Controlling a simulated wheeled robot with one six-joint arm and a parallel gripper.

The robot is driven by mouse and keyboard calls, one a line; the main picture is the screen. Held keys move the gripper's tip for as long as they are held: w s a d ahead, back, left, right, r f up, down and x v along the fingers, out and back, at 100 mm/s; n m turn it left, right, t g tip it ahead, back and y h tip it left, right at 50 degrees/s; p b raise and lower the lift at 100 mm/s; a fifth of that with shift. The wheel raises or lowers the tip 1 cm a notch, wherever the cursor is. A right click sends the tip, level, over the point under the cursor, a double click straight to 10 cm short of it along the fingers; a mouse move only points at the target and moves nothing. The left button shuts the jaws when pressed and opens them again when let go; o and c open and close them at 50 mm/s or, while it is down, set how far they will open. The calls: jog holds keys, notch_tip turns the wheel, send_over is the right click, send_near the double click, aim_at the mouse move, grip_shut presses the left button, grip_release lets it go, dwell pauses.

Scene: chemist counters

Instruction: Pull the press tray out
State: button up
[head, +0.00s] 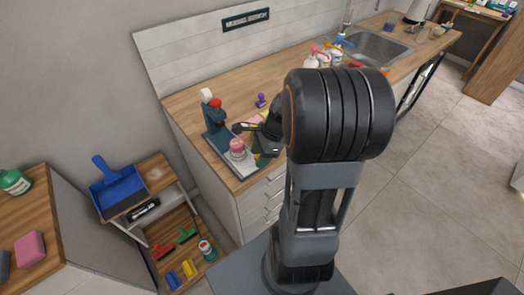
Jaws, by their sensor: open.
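The press (214,128) is a dark blue-grey stand with a red knob and a white top, at the left end of the wooden counter. Its light grey tray (241,168) reaches forward from the stand toward the counter's front edge. A pink-topped round thing (237,147) stands on the tray. My gripper (250,143) is open just right of the tray, its dark fingers pointing left. My arm hides part of the gripper's rear. I cannot tell whether a finger touches the tray or the pink thing.
A purple stamp-like thing (261,101) stands behind the gripper. Several spray bottles (325,58) stand near the sink (372,46) along the counter. A low shelf with a blue dustpan (118,187) is at the left. Open floor (440,180) lies to the right.

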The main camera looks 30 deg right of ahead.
jog(key=v, duration=1.3)
jog(key=shift+r, duration=0.35)
jog(key=shift+d, duration=0.15)
